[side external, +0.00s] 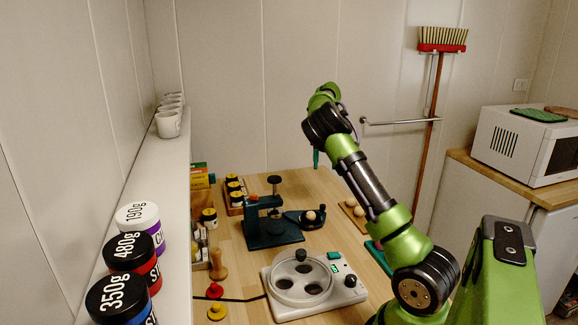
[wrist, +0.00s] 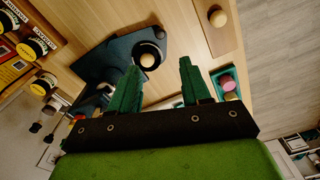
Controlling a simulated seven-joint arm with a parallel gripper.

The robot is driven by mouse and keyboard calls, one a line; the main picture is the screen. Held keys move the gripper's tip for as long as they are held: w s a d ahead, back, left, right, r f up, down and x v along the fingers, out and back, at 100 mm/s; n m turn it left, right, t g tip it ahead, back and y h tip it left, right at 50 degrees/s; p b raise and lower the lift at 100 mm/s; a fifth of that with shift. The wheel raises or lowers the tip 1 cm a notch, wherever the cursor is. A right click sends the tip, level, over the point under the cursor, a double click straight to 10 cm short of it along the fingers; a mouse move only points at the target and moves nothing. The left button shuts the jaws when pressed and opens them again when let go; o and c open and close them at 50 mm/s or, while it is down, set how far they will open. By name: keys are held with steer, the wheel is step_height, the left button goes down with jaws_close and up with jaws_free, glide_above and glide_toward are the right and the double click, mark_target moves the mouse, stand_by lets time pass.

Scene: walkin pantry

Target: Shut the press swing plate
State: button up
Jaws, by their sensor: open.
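The dark teal press (side external: 268,230) stands on the wooden counter, with an upright frame and a black-knobbed post. Its swing plate (side external: 294,217) is swung out to the right of the frame, with a beige ball (side external: 311,215) on it. The wrist view shows the plate (wrist: 147,43) and ball (wrist: 147,62) beyond my left finger, with the press frame further left and partly hidden. My gripper (wrist: 159,62) is open, its two green fingers apart with nothing between them. In the side external view my gripper (side external: 316,158) hangs above and behind the plate; its fingers are barely visible.
A white round-lidded appliance (side external: 302,276) stands in front of the press. Jars (side external: 235,189) stand behind left. A white shelf (side external: 165,200) with tubs and cups runs along the left wall.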

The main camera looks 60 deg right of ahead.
mark_target(323, 205)
step_height(323, 205, down, 14)
steer(key=shift+f, duration=0.15)
stand_by(0.3)
jaws_close()
